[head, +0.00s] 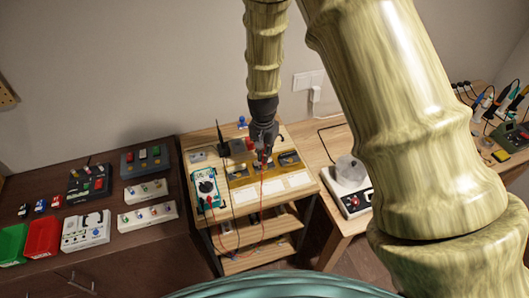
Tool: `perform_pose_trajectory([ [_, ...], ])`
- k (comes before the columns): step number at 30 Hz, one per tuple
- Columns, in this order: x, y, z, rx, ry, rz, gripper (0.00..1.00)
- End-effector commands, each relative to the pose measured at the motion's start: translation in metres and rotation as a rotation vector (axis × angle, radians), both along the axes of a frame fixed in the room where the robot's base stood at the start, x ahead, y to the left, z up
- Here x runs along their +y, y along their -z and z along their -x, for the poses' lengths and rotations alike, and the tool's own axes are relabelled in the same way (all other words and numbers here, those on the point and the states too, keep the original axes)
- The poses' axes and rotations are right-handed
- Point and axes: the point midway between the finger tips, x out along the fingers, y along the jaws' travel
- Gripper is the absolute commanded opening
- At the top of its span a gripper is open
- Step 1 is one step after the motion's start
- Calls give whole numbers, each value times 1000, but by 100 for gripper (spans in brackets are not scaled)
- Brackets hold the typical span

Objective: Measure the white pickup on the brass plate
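My gripper (263,152) points down over the middle of the wooden bench (200,172). It looks shut on a red probe (263,160), whose red lead hangs down past the bench's front edge. A brass plate (238,168) shows left of my gripper, and another brass-coloured plate (290,158) with a dark pickup lies to the right. My gripper covers the middle place. I cannot make out the white pickup.
White cards (272,187) lie along the bench front. Red and black leads hang before the shelves. A dark cabinet with pedals (148,215) and red and green trays (42,237) is at left. A winder-like machine (349,185) stands right, partly behind my arm.

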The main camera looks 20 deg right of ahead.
Motion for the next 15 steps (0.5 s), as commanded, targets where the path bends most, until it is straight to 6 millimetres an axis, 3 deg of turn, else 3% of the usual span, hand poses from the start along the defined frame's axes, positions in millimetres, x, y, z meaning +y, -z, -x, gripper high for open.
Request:
perform_pose_trajectory([
  [15, 0, 5, 0, 0, 0, 0, 0],
])
